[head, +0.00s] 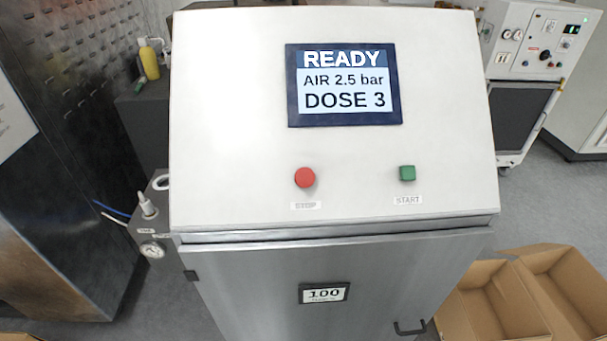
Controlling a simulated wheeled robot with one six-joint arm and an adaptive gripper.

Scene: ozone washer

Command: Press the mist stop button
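A round red button (305,178) sits on the left of the sloped white panel (235,120), with a label under it that reads STOP. No button is labelled with the word mist. The screen (344,85) above them reads READY, AIR 2.5 bar, DOSE 3. My gripper is not in view.
Below the panel is a steel door (250,290) with a small display (324,293) reading 100 and a dark handle (410,328). A gauge (152,250) is at the left side. Open cardboard boxes (490,295) stand on the floor at right. A wheeled cabinet (525,75) stands behind right.

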